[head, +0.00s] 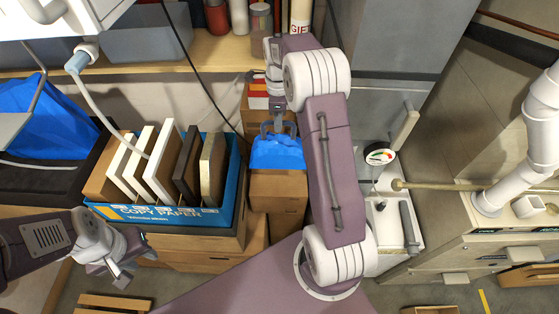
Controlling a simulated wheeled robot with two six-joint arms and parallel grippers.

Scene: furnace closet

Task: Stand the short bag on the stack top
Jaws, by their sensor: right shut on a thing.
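A short blue bag (277,154) is at the top of a stack of brown cardboard boxes (278,186). My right gripper (278,130) is above the bag and shut on its upper part. The bag looks upright. From this angle I cannot tell whether its base touches the stack top. My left gripper (114,272) is low at the left, away from the bag and the stack. Its fingers are small and partly turned away, so their opening is unclear.
A blue copy paper box (165,215) holding several frames stands left of the stack. A larger blue bag (45,115) is further left. A wooden shelf (225,52) with jars runs behind. A grey cabinet (395,50) and a white unit (388,222) stand right.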

